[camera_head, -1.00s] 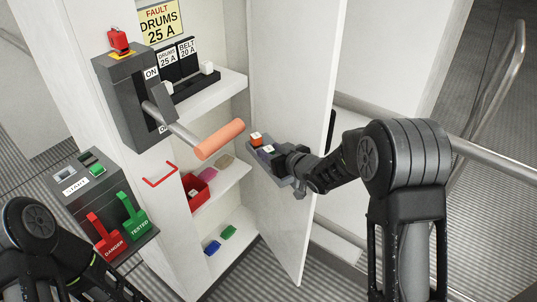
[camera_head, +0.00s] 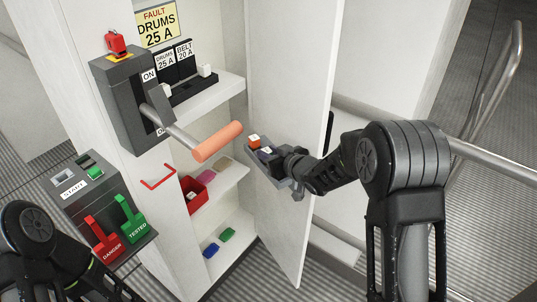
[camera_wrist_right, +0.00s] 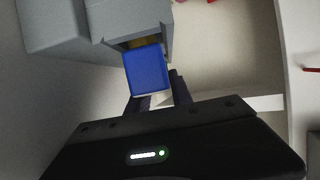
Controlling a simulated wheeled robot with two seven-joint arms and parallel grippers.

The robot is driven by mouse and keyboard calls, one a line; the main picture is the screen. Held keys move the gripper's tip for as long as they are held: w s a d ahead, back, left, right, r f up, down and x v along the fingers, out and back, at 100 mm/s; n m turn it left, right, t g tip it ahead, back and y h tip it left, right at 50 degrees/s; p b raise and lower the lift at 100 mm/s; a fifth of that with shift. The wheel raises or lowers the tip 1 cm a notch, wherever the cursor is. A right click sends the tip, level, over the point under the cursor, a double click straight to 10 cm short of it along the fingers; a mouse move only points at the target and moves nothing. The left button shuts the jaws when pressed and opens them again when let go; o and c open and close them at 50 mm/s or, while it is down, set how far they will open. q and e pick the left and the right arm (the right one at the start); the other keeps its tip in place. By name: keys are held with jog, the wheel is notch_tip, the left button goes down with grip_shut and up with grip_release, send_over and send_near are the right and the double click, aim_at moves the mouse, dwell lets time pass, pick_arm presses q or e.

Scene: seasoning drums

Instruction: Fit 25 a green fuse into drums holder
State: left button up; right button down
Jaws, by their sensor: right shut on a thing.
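My right gripper (camera_head: 277,160) is at a grey rack (camera_head: 262,171) at the cabinet door and is shut on a blue block (camera_wrist_right: 146,70). In the right wrist view the block is between the fingers, at the mouth of a grey slot. An orange-topped fuse (camera_head: 254,141) stands in the rack beside it. A green piece (camera_head: 226,234) lies on the low shelf beside a blue one (camera_head: 211,250). My left arm is at the lower left; its fingers are unclear.
A switch box (camera_head: 125,105) with an orange-handled lever (camera_head: 217,142) juts out before the upper shelf. A red bin (camera_head: 193,193) sits on the middle shelf. The open door (camera_head: 290,80) stands behind my right gripper. A start panel (camera_head: 85,190) is at left.

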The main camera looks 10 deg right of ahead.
jog(key=shift+r, duration=0.1)
jog(key=shift+a+r, duration=0.1)
jog(key=shift+r, duration=0.05)
notch_tip(320, 180, up, 7)
jog(key=shift+f+b, duration=0.1)
jog(key=shift+b, duration=0.3)
jog(key=s+a+b, duration=0.1)
jog(key=s+a, duration=0.2)
jog(key=a, duration=0.6)
jog(key=s+a+b, duration=0.2)
jog(key=s+a, duration=0.1)
jog(key=a, duration=0.6)
jog(key=shift+s+a+f, duration=0.2)
jog(key=shift+a, duration=0.2)
